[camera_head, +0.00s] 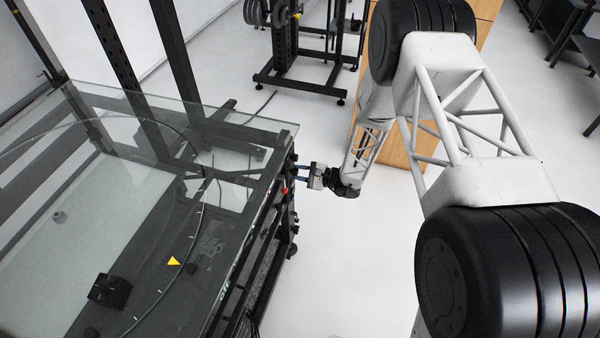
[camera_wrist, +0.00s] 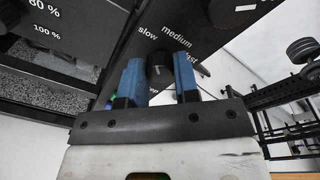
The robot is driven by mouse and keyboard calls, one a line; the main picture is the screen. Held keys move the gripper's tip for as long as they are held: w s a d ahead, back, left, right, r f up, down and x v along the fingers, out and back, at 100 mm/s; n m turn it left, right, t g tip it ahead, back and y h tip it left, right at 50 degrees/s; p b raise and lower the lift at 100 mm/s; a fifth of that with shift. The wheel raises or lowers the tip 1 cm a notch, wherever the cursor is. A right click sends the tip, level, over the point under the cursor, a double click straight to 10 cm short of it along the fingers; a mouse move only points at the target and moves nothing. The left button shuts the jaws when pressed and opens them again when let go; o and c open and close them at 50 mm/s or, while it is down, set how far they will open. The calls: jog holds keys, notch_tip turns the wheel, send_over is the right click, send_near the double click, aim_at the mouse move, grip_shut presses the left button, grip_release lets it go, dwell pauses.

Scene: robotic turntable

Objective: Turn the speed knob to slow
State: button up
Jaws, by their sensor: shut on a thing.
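The speed knob (camera_wrist: 160,74) is a dark round knob on the black panel in the wrist view. The words slow, medium and fast are printed around it; the finger on the right partly covers fast. My gripper (camera_wrist: 159,64) is shut on the knob, one blue finger on each side. I cannot tell for certain which word the knob points at. In the head view my gripper (camera_head: 300,172) reaches left to the side of the turntable (camera_head: 235,118); the knob is too small to make out there.
A red button (camera_head: 285,191) sits on the turntable's side, close to my gripper. Another control with percent labels (camera_wrist: 46,32) shows at the upper left of the wrist view. A glass sheet covers the turntable.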

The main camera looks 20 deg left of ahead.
dwell(0.3)
jog(key=o, duration=0.9)
jog(key=shift+d+r, duration=0.2)
jog(key=shift+d, duration=1.75)
jog(key=shift+d+r, duration=0.2)
jog(key=shift+d, duration=1.75)
